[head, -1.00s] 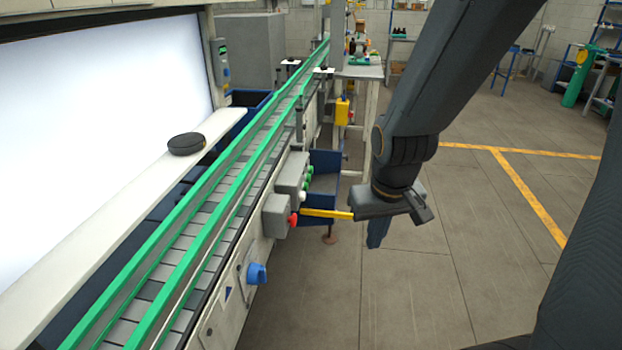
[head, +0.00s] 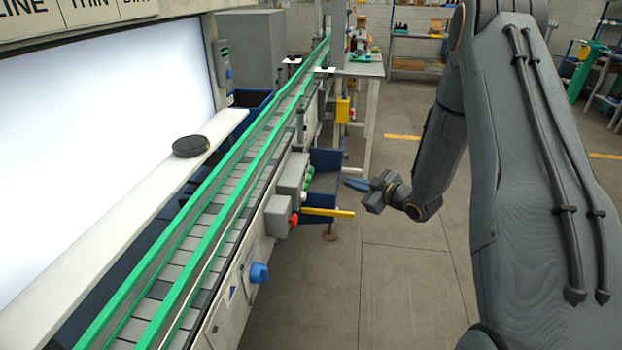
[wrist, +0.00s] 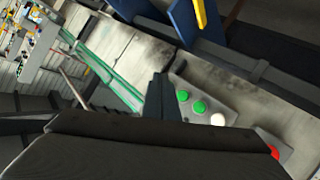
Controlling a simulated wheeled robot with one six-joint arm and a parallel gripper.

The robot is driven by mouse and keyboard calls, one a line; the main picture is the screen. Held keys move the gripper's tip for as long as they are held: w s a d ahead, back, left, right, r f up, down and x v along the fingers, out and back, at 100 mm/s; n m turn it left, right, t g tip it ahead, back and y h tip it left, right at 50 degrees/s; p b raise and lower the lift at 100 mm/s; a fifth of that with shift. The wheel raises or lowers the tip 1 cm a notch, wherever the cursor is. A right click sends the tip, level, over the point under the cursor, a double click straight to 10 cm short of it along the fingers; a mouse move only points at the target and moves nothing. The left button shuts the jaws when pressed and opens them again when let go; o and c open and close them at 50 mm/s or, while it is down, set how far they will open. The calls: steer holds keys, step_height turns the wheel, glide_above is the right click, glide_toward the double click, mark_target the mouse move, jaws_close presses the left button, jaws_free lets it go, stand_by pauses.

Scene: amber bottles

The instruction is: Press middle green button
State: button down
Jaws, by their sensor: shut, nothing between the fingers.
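A grey control box (head: 291,173) sits on the side of the conveyor, with green buttons (head: 309,172) on its right face. In the wrist view the box (wrist: 232,115) carries two green buttons and one white button (wrist: 217,119) in a row, and the middle one is a green button (wrist: 199,107). My gripper (head: 347,182) is shut and empty, its blue-looking fingers pointing left toward the box, with a visible gap in the head view. In the wrist view my gripper (wrist: 160,78) shows its dark fingers left of the buttons.
A second grey box with a red button (head: 294,219) sits nearer on the conveyor side, also in the wrist view (wrist: 273,152). A yellow bar (head: 328,212) sticks out below the green buttons. A blue bin (head: 325,160) stands behind. A blue knob (head: 259,272) is lower.

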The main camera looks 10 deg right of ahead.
steer(key=shift+a, duration=0.1)
stand_by(0.3)
steer(key=w+a, duration=0.2)
steer(key=a, duration=0.6)
steer(key=shift+w+a+b, duration=0.15)
steer(key=shift+w+b, duration=0.2)
steer(key=shift+b, duration=0.05)
stand_by(1.8)
steer(key=shift+w+a, duration=0.1)
steer(key=shift+a, duration=0.3)
steer(key=shift+w+a, duration=0.15)
steer(key=shift+a, duration=0.3)
stand_by(0.7)
steer(key=shift+d, duration=0.15)
steer(key=shift+s+d, duration=0.25)
steer(key=shift+d, duration=0.4)
steer(key=shift+s+d, duration=0.25)
steer(key=shift+d, duration=0.55)
steer(key=shift+s+d, duration=0.3)
steer(key=shift+d, duration=0.5)
steer(key=shift+s+d, duration=0.25)
steer(key=shift+d, duration=0.55)
